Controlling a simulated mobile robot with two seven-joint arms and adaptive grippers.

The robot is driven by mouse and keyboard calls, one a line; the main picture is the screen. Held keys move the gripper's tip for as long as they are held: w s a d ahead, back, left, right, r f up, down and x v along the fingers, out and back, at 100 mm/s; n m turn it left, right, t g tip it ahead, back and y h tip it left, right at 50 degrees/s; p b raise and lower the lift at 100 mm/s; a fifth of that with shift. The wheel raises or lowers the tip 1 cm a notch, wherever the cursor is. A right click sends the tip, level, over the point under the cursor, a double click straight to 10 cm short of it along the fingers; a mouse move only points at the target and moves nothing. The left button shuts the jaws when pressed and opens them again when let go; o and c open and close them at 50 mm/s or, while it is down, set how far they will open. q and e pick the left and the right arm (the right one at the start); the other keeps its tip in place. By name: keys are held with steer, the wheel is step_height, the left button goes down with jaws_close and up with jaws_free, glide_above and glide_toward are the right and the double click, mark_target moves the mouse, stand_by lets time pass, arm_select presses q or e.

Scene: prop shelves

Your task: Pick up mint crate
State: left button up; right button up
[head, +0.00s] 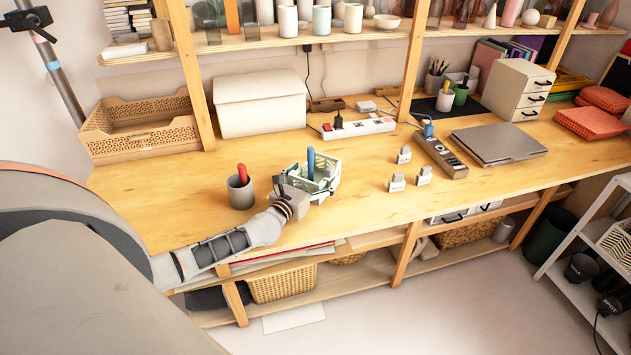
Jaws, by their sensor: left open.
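The mint crate (325,178) is a small pale green open box on the wooden desk, left of the middle. A blue upright object (311,163) stands in or just behind it. My left gripper (297,187) is at the crate's left front side, its jaws open. The fingertips overlap the crate's near left part in the picture, so I cannot tell whether they touch it. The gripper hides that corner of the crate. My right gripper is not in view.
A grey cup (240,193) with a red object stands close left of my gripper. A tan basket (140,126) and white box (259,104) stand behind.

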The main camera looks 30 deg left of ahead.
arm_select(q)
steer(key=c, duration=1.1)
